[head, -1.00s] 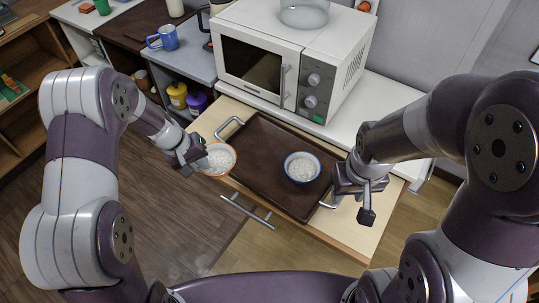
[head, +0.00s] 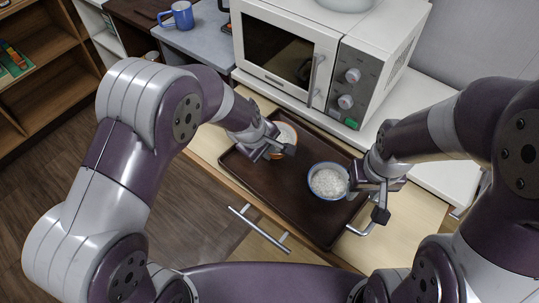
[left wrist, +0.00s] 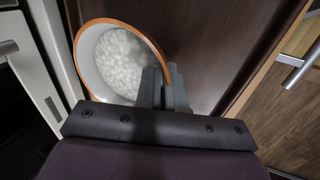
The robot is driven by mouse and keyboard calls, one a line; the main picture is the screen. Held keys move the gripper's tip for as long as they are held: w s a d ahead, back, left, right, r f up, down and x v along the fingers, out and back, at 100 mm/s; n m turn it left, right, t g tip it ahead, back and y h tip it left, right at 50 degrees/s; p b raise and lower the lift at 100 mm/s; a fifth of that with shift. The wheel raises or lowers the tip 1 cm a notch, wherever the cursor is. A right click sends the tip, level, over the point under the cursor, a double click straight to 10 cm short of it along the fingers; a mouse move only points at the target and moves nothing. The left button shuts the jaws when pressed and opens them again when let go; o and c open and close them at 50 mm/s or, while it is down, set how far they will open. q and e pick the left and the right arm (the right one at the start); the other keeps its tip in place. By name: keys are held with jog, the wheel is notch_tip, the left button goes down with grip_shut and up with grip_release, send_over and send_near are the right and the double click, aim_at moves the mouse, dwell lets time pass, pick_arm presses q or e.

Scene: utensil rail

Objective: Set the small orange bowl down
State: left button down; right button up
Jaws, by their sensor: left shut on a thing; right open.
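The small orange bowl (head: 287,132), white inside with an orange rim and white grains in it, is over the left part of the brown tray (head: 275,183). My left gripper (head: 278,146) is shut on its rim and partly hides it. In the left wrist view the bowl (left wrist: 86,55) sits at the fingertips of the left gripper (left wrist: 164,80). I cannot tell whether its base touches the tray. A blue bowl (head: 328,182) with white grains stands on the tray's right part. My right gripper (head: 372,196) is open beside the blue bowl, near the tray's right handle.
A white microwave (head: 325,55) stands behind the tray. A blue mug (head: 178,15) is on a grey surface at the back left. The tray's middle, between the bowls, is clear. A drawer handle (head: 258,229) is at the front.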

pick_arm(q)
jog(key=shift+f, duration=0.9)
jog(key=shift+w, duration=0.15)
jog(key=shift+f, duration=0.2)
jog(key=c, duration=1.2)
grip_release()
jog(key=shift+c, duration=0.2)
